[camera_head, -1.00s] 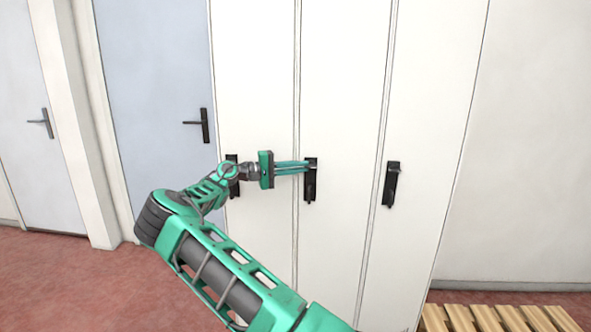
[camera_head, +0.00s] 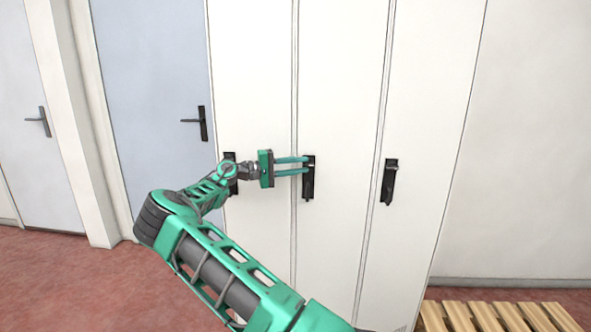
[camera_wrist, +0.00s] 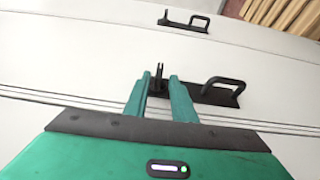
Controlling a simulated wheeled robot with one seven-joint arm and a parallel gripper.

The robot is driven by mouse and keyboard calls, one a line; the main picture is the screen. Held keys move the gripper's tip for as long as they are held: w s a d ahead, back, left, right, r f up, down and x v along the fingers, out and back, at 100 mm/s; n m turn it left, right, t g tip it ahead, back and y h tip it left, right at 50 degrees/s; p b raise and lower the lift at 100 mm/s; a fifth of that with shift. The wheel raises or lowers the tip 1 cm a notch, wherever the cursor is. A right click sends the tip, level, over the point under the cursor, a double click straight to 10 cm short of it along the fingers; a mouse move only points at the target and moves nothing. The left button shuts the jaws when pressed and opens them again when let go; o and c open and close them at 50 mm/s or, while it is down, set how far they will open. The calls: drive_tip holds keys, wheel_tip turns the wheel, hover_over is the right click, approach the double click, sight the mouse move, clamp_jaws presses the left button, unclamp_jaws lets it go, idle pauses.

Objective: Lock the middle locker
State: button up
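The middle locker (camera_head: 340,90) has a white door, which looks closed. Its black lock plate (camera_head: 309,190) is near the door's left edge and also shows in the wrist view (camera_wrist: 210,92), with a looped handle (camera_wrist: 226,83) on it. A small dark upright key or knob (camera_wrist: 158,78) stands at the other end of the plate. My gripper (camera_head: 308,165) is at the upper part of the plate. Its two green fingers are apart, with the key or knob seen between their tips (camera_wrist: 158,84). I cannot tell whether either finger touches it.
Locker doors with similar black plates stand on the left (camera_head: 231,185) and right (camera_head: 389,185); my arm partly hides the left plate. A blue-grey door (camera_head: 150,80) is farther left. A slatted wooden pallet (camera_head: 490,316) lies on the floor at the lower right.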

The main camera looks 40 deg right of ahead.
drive_tip(key=shift+w+r, duration=0.15)
drive_tip(key=shift+w, duration=0.1)
drive_tip(key=v, duration=1)
drive_tip(key=shift+a, duration=0.35)
